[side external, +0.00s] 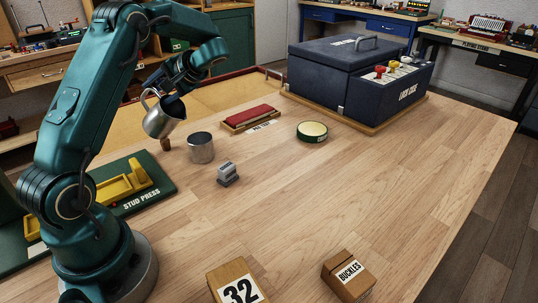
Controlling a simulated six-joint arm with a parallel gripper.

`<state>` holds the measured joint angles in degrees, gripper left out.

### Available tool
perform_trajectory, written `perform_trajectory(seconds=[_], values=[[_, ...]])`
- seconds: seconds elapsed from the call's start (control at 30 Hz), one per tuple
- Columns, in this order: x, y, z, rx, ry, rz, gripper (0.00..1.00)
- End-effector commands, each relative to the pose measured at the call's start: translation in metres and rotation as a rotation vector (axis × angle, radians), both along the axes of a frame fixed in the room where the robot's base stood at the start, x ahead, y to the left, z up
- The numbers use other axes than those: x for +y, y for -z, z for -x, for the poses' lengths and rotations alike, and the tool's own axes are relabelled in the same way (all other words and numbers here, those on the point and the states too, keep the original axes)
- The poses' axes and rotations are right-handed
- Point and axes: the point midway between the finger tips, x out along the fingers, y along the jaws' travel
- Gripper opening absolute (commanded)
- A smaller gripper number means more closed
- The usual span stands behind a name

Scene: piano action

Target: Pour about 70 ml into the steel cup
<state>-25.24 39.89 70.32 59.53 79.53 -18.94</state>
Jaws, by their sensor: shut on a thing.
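The steel cup (201,149) stands upright on the wooden table, left of the middle. My gripper (166,94) is shut on a steel pitcher (161,122) with a loop handle. The pitcher is up and to the left of the cup in the picture, tilted, and looks raised off the table. Dark space or liquid shows at its mouth; I cannot tell which. No stream is visible between the pitcher and the cup. The inside of the cup is too small to read for a level.
A small grey block (228,174) stands near the cup. A red-topped pad (250,118) and a round green tin (312,131) lie behind. A blue case (345,70) fills the back right. The stud press (125,185) is at left. Boxes stand at the front; the table's right is clear.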

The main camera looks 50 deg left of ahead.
Motion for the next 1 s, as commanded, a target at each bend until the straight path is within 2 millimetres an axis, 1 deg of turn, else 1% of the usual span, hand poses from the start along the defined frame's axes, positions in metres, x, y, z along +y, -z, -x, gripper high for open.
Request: perform_trajectory(seconds=[0.27, 0.47, 0.7, 1.0], values=[[0.015, -0.007, 0.008, -0.078, -0.006, 0.129, 0.00], [0.032, -0.009, 0.017, -0.138, -0.003, 0.246, 0.00], [0.051, 0.006, 0.027, -0.210, 0.001, 0.394, 0.00], [0.071, 0.017, 0.035, -0.295, 0.009, 0.564, 0.00]])
